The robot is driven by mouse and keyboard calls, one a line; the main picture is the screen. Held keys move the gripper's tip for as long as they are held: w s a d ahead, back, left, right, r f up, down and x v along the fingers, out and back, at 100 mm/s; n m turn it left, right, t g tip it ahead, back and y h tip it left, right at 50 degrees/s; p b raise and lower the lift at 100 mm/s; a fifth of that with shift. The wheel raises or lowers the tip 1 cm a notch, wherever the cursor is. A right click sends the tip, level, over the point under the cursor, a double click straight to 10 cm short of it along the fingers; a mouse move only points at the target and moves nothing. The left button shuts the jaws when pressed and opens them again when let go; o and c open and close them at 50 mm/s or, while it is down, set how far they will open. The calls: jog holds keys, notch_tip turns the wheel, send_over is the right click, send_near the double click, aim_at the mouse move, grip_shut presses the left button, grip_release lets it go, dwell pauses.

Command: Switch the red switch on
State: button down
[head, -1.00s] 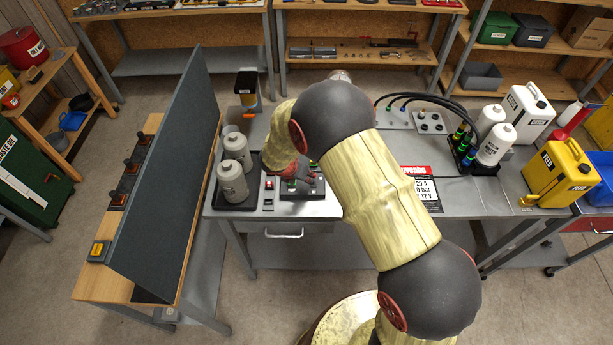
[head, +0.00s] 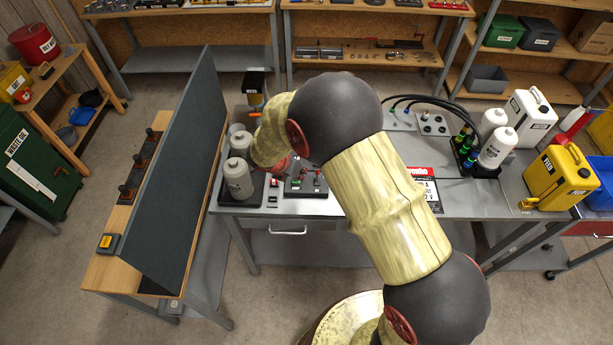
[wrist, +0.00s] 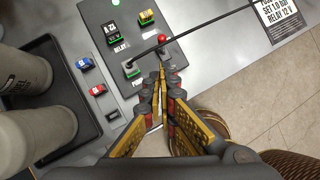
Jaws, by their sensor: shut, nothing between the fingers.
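In the wrist view a small red switch (wrist: 97,90) sits on the grey bench top (wrist: 95,133), below a blue switch (wrist: 84,63). Its on or off position is too small to tell. A dark panel (wrist: 117,47) beside them carries terminals, labelled blocks and a red round knob (wrist: 162,39). My gripper (wrist: 158,77) is shut and empty, with its tips over the panel's lower edge, right of the red switch and apart from it. In the head view the switches (head: 274,184) show small left of the panel (head: 308,191); my arm mostly hides the gripper.
Grey bottles (head: 238,180) stand in a black tray (wrist: 79,98) left of the switches. A black cable (wrist: 205,27) crosses the panel near my fingers. A tall dark partition (head: 185,170) stands left of the bench. A yellow can (head: 560,178) is at the right.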

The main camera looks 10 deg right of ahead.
jog(key=shift+w+r+v, duration=0.1)
jog(key=shift+w+v, duration=0.15)
jog(key=shift+v, duration=1.1)
jog(key=shift+w+r+v, duration=0.1)
jog(key=shift+w+v, duration=0.1)
jog(key=shift+v, duration=1.2)
jog(key=shift+d, duration=0.1)
jog(key=s+d+r+m+y+b, duration=0.1)
jog(key=s+d+r+m+b, duration=0.1)
jog(key=s+m+b, duration=0.4)
jog(key=s+d+r+m+t+y+b, duration=0.1)
jog(key=s+m+b, duration=0.5)
jog(key=s+m, duration=0.6)
jog(key=s+d+r+m+y+b, duration=0.3)
jog(key=s+d+r+m+b, duration=0.2)
jog(key=s+m, duration=0.5)
jog(key=shift+s+r+t+b, duration=0.45)
jog(key=shift+s+b, duration=0.15)
jog(key=shift+s, duration=0.2)
